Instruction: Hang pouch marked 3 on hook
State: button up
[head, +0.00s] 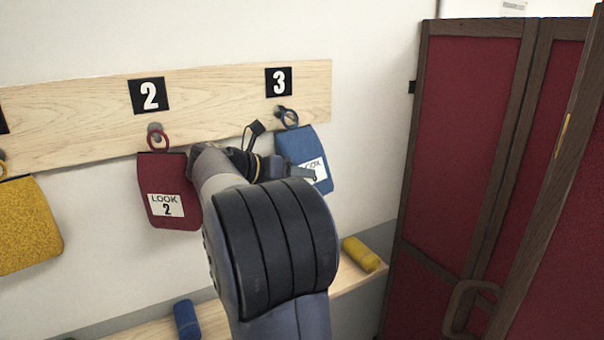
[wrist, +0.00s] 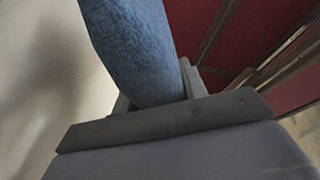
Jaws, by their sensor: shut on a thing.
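The blue pouch (head: 299,146) is at the board below the number 3 plate. Its white label (head: 318,172) is partly hidden by my gripper, and I cannot fully read its number. Its blue ring (head: 290,119) is right at the dark hook (head: 280,110) under the 3; I cannot tell whether it is around the hook or just in front of it. My gripper (head: 302,172) is shut on the pouch's lower part. In the wrist view the blue cloth (wrist: 137,48) rises from between my fingers, and the ring is out of view.
A red pouch (head: 167,172) labelled LOOK 2 hangs to the left, close to my arm. A yellow pouch (head: 28,228) hangs farther left. A red folding screen (head: 462,130) stands at the right. A yellow roll (head: 361,254) and a blue roll (head: 187,318) lie below.

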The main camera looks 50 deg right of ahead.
dwell(0.3)
jog(key=o, duration=1.2)
jog(key=shift+o, duration=0.2)
jog(key=shift+a, duration=0.1)
jog(key=b+v, duration=0.1)
jog(key=v, duration=0.9)
jog(key=shift+a+r+b, duration=0.2)
jog(key=shift+a+b, duration=0.1)
jog(key=shift+s, duration=0.15)
